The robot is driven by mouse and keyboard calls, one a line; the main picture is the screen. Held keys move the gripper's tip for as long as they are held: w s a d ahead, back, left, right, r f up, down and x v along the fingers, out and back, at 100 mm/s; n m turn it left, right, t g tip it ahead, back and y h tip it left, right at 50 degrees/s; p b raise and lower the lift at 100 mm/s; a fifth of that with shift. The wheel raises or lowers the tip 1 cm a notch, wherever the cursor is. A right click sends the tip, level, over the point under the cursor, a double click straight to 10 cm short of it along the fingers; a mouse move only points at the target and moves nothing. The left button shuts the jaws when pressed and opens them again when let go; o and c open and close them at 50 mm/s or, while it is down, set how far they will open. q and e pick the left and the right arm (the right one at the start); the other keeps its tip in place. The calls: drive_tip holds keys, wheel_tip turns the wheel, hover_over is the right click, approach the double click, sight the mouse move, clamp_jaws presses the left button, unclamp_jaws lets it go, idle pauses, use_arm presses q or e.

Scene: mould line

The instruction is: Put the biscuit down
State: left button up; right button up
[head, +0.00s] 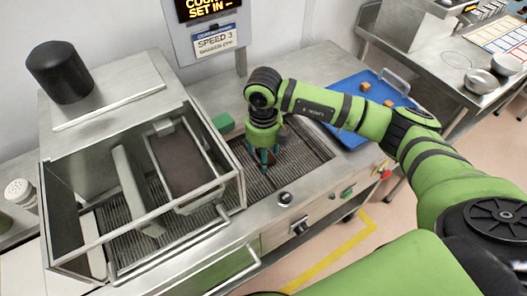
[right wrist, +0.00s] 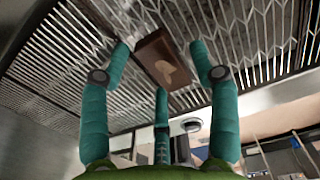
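The biscuit, a brown block with a pale patch on its face, shows in the right wrist view (right wrist: 163,60) against the wire-mesh belt (right wrist: 222,30). In the head view only a small dark part of it shows between the fingers. My right gripper (head: 263,160) points down over the belt (head: 303,152), right of the clear-sided enclosure. In the right wrist view its fingers (right wrist: 161,60) are spread around the biscuit, with a small gap on the right side. The biscuit looks to be on the belt, though its underside is hidden. My left gripper is not in view.
The enclosure (head: 222,197) covers the belt's left part. A green block (head: 223,122) is on the machine behind the gripper. A blue tray (head: 350,137) with orange-brown pieces (head: 365,87) is at the right. A sign panel (head: 213,40) stands at the back.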

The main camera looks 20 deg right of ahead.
drive_tip(key=shift+r, duration=0.5)
wheel_tip(320, 180, up, 12)
drive_tip(key=b, duration=0.3)
drive_tip(key=shift+f+b, duration=0.25)
drive_tip(key=shift+b, duration=0.05)
